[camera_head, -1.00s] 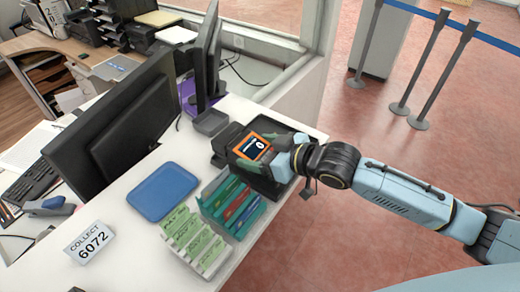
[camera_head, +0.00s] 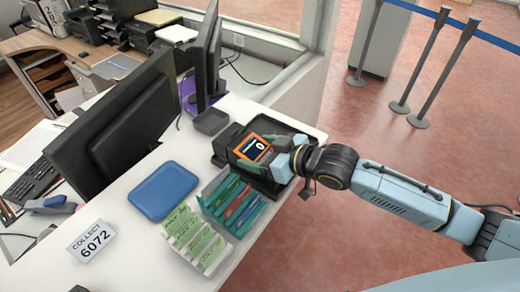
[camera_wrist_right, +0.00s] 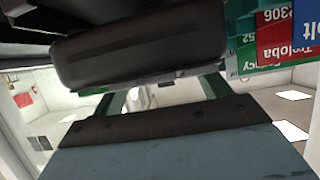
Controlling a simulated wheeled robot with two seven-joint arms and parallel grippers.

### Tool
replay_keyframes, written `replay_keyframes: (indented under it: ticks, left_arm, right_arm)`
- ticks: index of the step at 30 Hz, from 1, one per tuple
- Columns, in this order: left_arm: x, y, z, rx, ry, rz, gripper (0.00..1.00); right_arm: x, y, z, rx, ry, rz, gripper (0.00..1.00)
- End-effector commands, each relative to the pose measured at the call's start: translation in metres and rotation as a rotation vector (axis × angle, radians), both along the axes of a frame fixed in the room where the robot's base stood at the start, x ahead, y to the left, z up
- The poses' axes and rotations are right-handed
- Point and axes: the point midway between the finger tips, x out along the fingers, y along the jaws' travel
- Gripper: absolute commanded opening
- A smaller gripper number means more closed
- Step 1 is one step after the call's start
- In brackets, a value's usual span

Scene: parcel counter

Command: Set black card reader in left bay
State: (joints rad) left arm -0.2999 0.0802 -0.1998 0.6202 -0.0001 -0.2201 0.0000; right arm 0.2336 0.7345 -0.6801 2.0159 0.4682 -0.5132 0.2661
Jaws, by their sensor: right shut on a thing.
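The black card reader (camera_head: 254,148) has an orange-rimmed screen and shows in the head view at the counter's right end. My right gripper (camera_head: 262,152) is shut on it, with a finger along each side. The reader is over or in a black tray-like holder (camera_head: 308,132); I cannot tell whether it touches the bottom. The bays are mostly hidden by the reader and my gripper. In the right wrist view, a dark block (camera_wrist_right: 140,48), apparently the reader, lies close between green-edged fingers. My left gripper is not in view.
A teal rack (camera_head: 242,228) of coloured cards stands just in front of the holder, beside a white rack (camera_head: 208,262) of green cards. A blue tray (camera_head: 163,190), small dark tray (camera_head: 211,121) and monitor (camera_head: 115,130) are left. The floor (camera_head: 370,235) lies beyond the counter's right edge.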

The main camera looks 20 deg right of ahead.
Motion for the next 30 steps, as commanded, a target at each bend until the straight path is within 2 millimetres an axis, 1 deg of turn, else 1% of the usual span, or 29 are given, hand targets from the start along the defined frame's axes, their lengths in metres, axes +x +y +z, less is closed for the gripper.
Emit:
replay_keyframes:
  ticks: [25,26,30]
  left_arm:
    - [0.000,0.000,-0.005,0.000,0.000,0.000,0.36]
    - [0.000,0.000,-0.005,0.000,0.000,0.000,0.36]
    - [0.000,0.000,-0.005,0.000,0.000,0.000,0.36]
  right_arm:
    - [0.000,0.000,-0.016,0.002,-0.004,0.000,0.43]
    - [0.000,0.000,-0.016,0.002,-0.004,0.000,0.77]
    - [0.000,0.000,-0.016,0.001,-0.003,0.000,0.96]
